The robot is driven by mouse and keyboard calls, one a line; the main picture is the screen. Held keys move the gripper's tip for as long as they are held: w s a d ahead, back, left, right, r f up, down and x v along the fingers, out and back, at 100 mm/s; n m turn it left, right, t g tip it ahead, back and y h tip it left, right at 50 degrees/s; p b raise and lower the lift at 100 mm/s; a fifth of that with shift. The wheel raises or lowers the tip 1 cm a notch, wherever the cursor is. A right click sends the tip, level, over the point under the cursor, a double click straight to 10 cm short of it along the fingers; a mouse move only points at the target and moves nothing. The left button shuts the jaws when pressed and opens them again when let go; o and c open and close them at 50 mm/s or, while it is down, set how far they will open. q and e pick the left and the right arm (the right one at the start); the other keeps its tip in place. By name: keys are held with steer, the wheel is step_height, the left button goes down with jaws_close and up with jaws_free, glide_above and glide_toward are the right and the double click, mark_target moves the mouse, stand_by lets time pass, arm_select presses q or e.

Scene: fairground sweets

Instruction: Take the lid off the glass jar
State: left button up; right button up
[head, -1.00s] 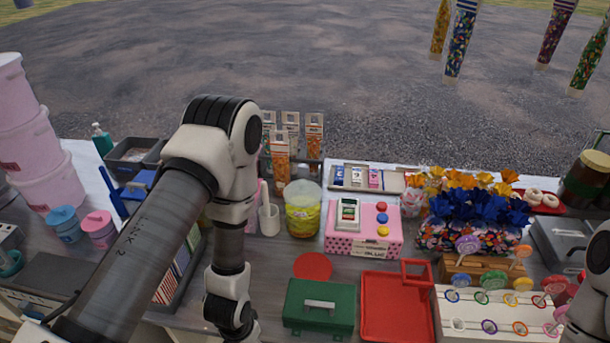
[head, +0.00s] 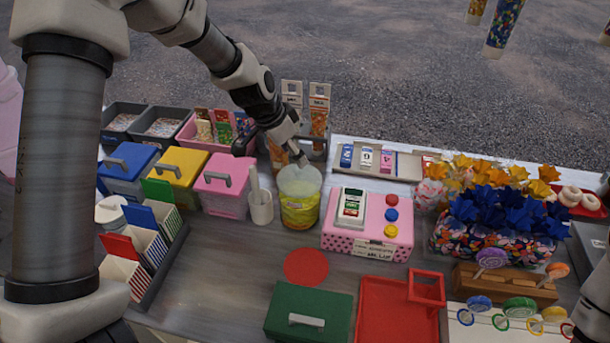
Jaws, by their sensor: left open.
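The glass jar (head: 300,210) stands upright on the counter, with yellow contents and a yellow label. A pale, see-through round lid (head: 299,179) appears to sit on its top. My left gripper (head: 273,150) is just behind and above the jar's left side, with its jaws open and nothing seen between them. One finger comes close to the lid's far edge; I cannot tell whether it touches. My right gripper is out of view; only part of that arm shows at the right edge.
A white cup (head: 260,209) and a pink lidded box (head: 222,190) stand left of the jar. A pink dotted box (head: 367,234) is close on its right. Packet stands (head: 319,112) are behind. A flat red disc (head: 306,266) lies in front, with bare counter left of it.

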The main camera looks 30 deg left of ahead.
mark_target(299, 175)
arm_select(q)
steer(key=shift+s+d+f, duration=0.1)
steer(key=shift+d+f, duration=0.05)
steer(key=shift+f, duration=0.2)
steer(key=x, duration=0.4)
steer(key=shift+s+d+f, duration=0.1)
steer(key=shift+s+f, duration=0.1)
steer(key=shift+f, duration=0.3)
steer(key=shift+w, duration=0.15)
steer(key=shift+s+r, duration=0.15)
steer(key=shift+s, duration=0.15)
steer(key=c, duration=1.1)
jaws_close()
steer(key=shift+w, duration=0.1)
